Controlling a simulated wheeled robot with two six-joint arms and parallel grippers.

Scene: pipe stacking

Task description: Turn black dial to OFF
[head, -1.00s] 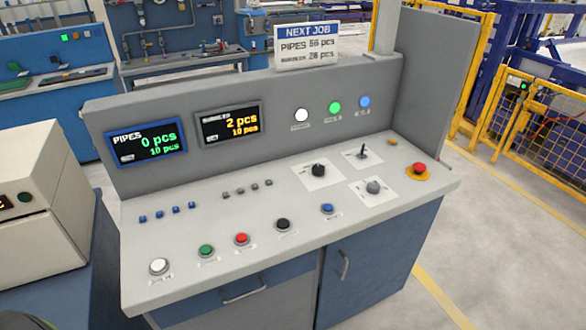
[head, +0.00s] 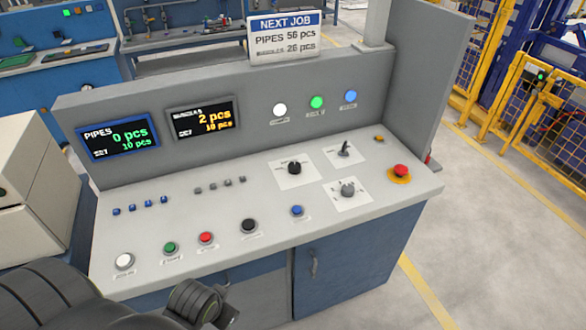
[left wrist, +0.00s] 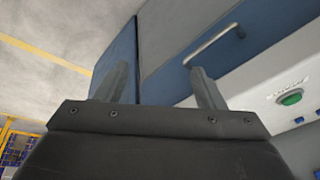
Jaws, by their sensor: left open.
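The black dial (head: 294,168) sits on a white label plate on the sloped console top, right of centre in the head view. Its markings are too small to read, so I cannot tell its setting. My left gripper (left wrist: 160,76) shows in the left wrist view with its two fingers apart and nothing between them. It is beside the console's blue front, below the top, away from the dial. In the head view only my dark left arm enters at the lower left. The dial is out of the left wrist view. My right gripper is not in view.
The console (head: 215,252) also carries a lever switch (head: 344,150), a grey knob (head: 347,189), a red emergency button (head: 401,171) and a row of push buttons. A door handle (left wrist: 214,44) sticks out of its front. A beige box (head: 35,190) stands at left.

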